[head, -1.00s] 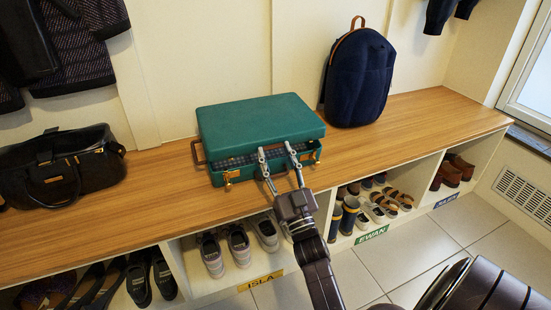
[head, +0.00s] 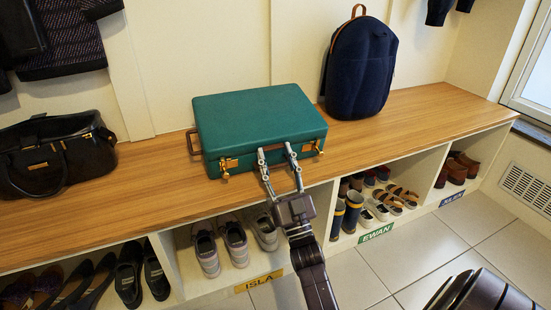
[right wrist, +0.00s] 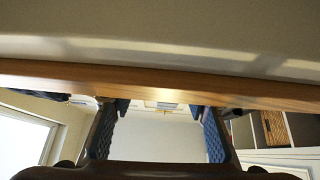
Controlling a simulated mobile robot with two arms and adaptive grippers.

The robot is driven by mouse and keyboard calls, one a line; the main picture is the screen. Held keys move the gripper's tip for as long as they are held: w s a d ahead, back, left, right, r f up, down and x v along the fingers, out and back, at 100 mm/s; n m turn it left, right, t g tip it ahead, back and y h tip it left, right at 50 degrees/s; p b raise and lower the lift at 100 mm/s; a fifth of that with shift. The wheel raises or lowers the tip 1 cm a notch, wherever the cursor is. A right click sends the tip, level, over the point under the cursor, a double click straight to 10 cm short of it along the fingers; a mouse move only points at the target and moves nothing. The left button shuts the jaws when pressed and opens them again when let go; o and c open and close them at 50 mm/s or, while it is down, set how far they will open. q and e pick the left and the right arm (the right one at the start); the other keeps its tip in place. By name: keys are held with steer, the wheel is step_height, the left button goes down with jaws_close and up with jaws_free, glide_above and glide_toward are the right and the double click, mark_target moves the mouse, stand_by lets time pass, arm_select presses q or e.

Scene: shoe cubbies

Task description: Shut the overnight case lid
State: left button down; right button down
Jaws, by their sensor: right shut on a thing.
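The teal overnight case (head: 238,163) sits on the wooden bench top. Its lid (head: 258,118) lies flat over the base, and no gap shows along the visible front. Brass clasps show on the front, and a brown handle (head: 194,143) is at its left side. My right gripper (head: 277,148) is at the middle of the front edge, its fingers spaced apart against the lid. It is shut on the lid's front edge, though the exact contact is hard to see. The right wrist view shows mostly a pale surface and a wooden edge. My left gripper is not in view.
A navy backpack (head: 358,70) stands to the right of the case, and a black bag (head: 50,160) lies to the left. The bench (head: 420,115) is clear at the right. Cubbies below hold several shoes (head: 235,245).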

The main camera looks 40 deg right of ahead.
steer(key=shift+r, duration=0.15)
steer(key=c, duration=1.1)
jaws_free()
steer(key=shift+s+f, duration=0.2)
steer(key=shift+f, duration=0.1)
steer(key=v, duration=1.1)
steer(key=shift+s+a+f, duration=0.1)
steer(key=shift+s+f, duration=0.05)
steer(key=shift+s, duration=0.05)
